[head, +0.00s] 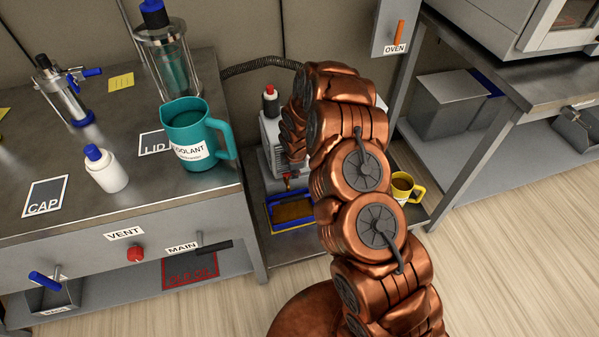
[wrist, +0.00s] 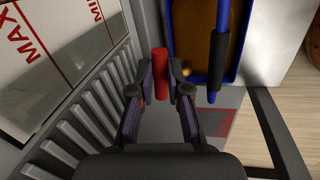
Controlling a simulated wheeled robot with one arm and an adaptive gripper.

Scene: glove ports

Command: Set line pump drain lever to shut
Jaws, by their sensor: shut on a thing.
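The pump is a pale grey box (head: 270,130) with a ribbed side, standing on a low shelf to the right of the workbench. My arm covers much of it in the head view. In the wrist view its ribbed side (wrist: 75,130) and a panel marked MAX and MIN (wrist: 40,50) show at the left. The red drain lever (wrist: 160,70) stands between the fingertips of my gripper (wrist: 160,82), which is shut on it. My gripper is mostly hidden in the head view. The lever's pivot and any position marks cannot be made out.
A blue tray (head: 272,222) of brown liquid sits below the pump; its dark-gripped handle (wrist: 217,62) is just right of my gripper. A yellow mug (head: 416,192) stands at the right. A teal jug (head: 190,125) stands on the workbench (head: 110,205).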

